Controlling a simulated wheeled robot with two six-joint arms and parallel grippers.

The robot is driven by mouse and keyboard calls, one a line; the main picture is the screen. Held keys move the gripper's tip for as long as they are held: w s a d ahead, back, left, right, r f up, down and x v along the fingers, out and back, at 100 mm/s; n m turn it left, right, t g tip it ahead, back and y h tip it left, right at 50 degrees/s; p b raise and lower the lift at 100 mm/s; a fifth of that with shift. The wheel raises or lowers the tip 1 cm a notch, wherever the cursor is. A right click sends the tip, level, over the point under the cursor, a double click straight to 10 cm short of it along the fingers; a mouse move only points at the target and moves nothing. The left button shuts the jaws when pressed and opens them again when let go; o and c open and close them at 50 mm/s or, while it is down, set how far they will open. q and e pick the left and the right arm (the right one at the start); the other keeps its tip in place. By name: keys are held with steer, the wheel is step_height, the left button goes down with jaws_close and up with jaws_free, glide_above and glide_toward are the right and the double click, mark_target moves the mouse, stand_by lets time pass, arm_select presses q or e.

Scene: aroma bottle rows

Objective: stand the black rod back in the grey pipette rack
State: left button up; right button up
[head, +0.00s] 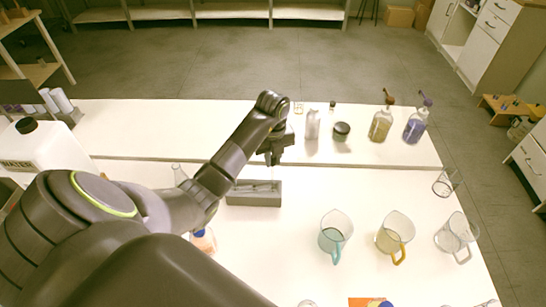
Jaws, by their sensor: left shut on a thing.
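The grey pipette rack (253,200) sits on the white table near the middle of the head view. My left gripper (272,158) points down just behind and above the rack's right part. It is shut on a small dark thing, which I take to be the black rod; its outline blends with the dark fingers. I cannot tell whether the rod touches the rack. My left arm crosses in front of the rack's left side. My right gripper is not in view.
Three beakers with handles, teal (333,240), yellow (394,236) and clear (456,236), stand to the right. Pump bottles (381,124) and a dark-lidded jar (341,132) stand behind. A white water container (45,150) is at left.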

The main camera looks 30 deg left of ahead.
mark_target(273, 165)
arm_select(q)
steer(key=shift+f, duration=0.3)
stand_by(0.4)
steer(key=shift+f+b, duration=1.15)
steer(key=shift+f, duration=0.25)
steer(key=shift+f+b, duration=0.2)
steer(key=shift+b, duration=0.1)
steer(key=shift+f+b, duration=0.55)
steer(key=shift+f, duration=0.35)
steer(key=o, duration=0.9)
